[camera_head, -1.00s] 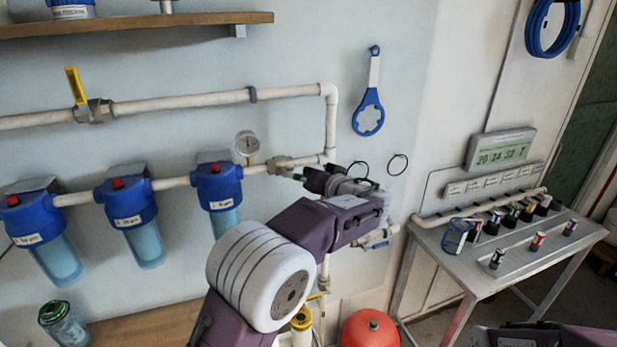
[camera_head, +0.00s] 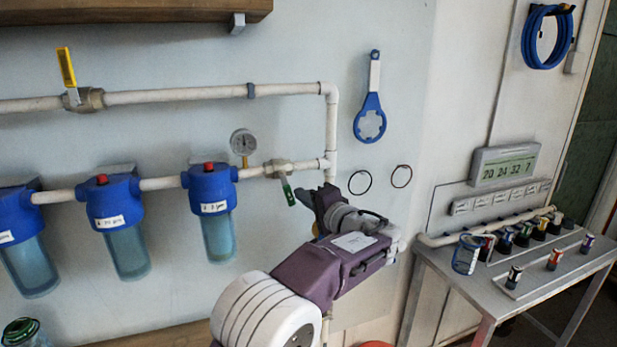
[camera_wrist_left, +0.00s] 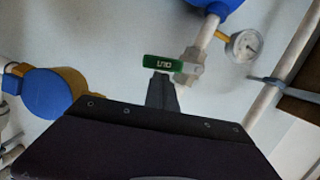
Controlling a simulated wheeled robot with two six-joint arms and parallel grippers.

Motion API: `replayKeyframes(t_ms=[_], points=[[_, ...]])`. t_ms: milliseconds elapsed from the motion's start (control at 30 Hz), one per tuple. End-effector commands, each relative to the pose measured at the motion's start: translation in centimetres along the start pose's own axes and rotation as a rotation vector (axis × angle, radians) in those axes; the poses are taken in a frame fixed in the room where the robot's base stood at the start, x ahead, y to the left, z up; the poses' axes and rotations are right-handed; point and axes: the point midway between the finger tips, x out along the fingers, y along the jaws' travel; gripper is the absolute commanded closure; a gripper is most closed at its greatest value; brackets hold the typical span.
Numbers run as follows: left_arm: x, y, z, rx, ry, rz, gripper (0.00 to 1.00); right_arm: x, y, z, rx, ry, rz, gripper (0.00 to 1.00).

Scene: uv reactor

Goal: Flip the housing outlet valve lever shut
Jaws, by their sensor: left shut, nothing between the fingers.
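The housing outlet valve (camera_head: 280,168) sits on the lower pipe, right of the round gauge. Its green lever (camera_head: 288,191) hangs down from the valve, crosswise to the pipe and tilted slightly right. My left gripper (camera_head: 306,196) is shut and empty, just right of the lever's lower end. In the left wrist view the lever (camera_wrist_left: 163,63) lies just past the closed fingertips (camera_wrist_left: 162,76), across the pipe; I cannot tell whether they touch. My right gripper is out of view.
Blue filter housings (camera_head: 210,190) hang from the lower pipe to the left. A gauge (camera_head: 243,143) stands close to the valve. The upper pipe carries a yellow-handled valve (camera_head: 67,70). A blue wrench (camera_head: 370,118) hangs on the wall; a metal table (camera_head: 470,290) stands right.

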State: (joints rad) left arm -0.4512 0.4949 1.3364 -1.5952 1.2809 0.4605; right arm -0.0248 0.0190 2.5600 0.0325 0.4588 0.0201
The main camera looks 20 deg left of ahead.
Motion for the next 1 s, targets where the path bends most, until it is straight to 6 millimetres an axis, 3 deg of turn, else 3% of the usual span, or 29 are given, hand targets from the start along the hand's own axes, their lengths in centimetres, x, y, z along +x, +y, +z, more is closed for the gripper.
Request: replayKeyframes(t_ms=[200, 400, 1000], points=[[0.3, 0.7, 0.9, 0.129, -0.003, -0.033, 1.00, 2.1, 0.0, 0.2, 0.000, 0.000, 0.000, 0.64], [0.4, 0.7, 1.4, 0.122, -0.004, -0.031, 1.00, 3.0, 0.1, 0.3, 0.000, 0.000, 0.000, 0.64], [0.4, 0.6, 1.6, 0.121, -0.003, -0.030, 1.00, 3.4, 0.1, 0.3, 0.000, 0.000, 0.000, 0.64]])
